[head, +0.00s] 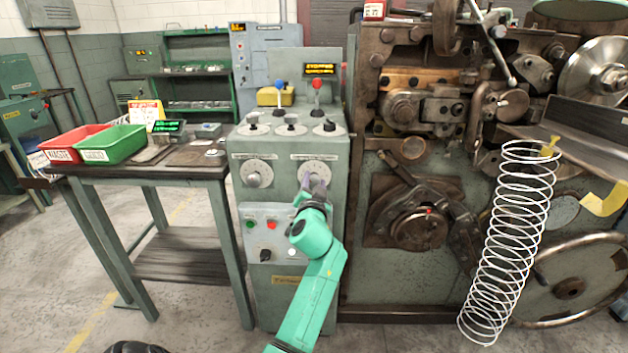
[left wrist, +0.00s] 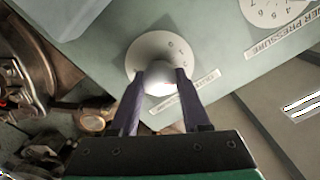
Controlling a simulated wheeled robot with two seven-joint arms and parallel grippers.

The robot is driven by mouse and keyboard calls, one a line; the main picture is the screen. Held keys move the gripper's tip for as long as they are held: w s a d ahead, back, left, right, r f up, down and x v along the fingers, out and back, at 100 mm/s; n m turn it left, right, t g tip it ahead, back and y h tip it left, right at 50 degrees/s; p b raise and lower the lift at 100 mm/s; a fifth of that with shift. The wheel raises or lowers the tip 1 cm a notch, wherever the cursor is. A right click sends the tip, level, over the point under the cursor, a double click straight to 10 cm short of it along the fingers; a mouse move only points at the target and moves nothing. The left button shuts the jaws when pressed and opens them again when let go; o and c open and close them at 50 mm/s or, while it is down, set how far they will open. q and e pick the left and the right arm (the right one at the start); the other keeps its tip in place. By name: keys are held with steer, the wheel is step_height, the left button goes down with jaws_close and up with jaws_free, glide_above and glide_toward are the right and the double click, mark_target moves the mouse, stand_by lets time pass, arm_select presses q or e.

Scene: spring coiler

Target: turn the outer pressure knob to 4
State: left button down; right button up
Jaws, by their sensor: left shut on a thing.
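The outer pressure knob (left wrist: 160,86) is a pale round knob on a white numbered dial (left wrist: 148,49). In the head view this dial (head: 318,167) is the right one of two on the green control cabinet. My left gripper (head: 314,186) reaches it from below. In the left wrist view the gripper's two purple fingers (left wrist: 160,76) lie on either side of the knob and are shut on it. The fingers and glare hide part of the dial, and I cannot tell which number the knob points to. My right gripper is not in view.
The inner pressure knob (head: 254,179) is just left on the same cabinet (head: 300,312). Buttons (head: 271,225) sit below it, and levers (head: 317,84) rise above. The coiling machine (head: 362,290) stands close on the right, and a table (head: 200,176) with bins on the left.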

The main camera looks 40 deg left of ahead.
arm_select(q)
steer(key=m, duration=0.2)
steer(key=m+p, duration=0.1)
steer(key=m, duration=0.2)
steer(key=shift+r+m+p, duration=0.25)
steer(key=shift+m+p, duration=0.55)
steer(key=shift+m, duration=1.2)
steer(key=shift+f, duration=0.1)
steer(key=shift+c, duration=1.8)
jaws_free()
steer(key=shift+w, duration=0.1)
steer(key=shift+f, duration=0.2)
